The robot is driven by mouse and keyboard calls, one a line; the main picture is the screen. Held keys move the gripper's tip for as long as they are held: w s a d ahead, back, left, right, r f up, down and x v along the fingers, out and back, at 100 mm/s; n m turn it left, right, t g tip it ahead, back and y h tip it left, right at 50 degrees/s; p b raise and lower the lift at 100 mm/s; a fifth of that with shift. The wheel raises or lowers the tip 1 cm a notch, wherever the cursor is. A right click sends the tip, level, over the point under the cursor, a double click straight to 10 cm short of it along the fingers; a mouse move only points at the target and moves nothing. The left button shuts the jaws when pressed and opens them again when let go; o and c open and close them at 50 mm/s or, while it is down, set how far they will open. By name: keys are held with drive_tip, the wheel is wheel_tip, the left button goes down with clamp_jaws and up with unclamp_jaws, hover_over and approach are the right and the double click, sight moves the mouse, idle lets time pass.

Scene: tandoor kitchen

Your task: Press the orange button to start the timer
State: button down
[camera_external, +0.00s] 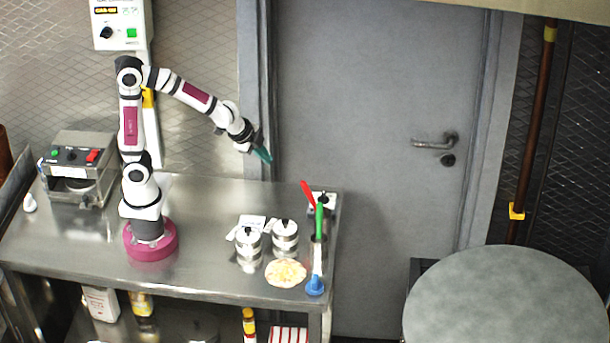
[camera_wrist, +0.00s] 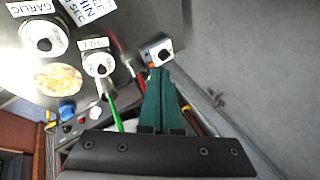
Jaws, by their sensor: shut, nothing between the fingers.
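My gripper (camera_external: 265,157) is shut and empty, with teal fingers pointing down to the right. It is raised above the counter, up and left of the timer in the outside view. In the wrist view its fingertips (camera_wrist: 158,72) appear just below the box and button; contact cannot be told there.
A machine (camera_external: 80,165) with green and red buttons stands at the left.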

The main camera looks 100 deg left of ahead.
drive_tip(key=w+a+f+m+t+h, duration=0.1)
drive_tip(key=w+a+f+m+t, duration=0.2)
drive_tip(key=w, duration=0.8)
drive_tip(key=t+h, duration=0.2)
hover_over(322, 199)
drive_tip(key=d, duration=0.3)
wheel_tip(322, 199, down, 5)
drive_tip(key=shift+w+a+f, duration=0.1)
drive_tip(key=shift+f, duration=0.05)
drive_tip(key=shift+f, duration=0.1)
drive_tip(key=shift+f, duration=4.3)
drive_tip(key=shift+f, duration=0.1)
drive_tip(key=shift+f, duration=0.3)
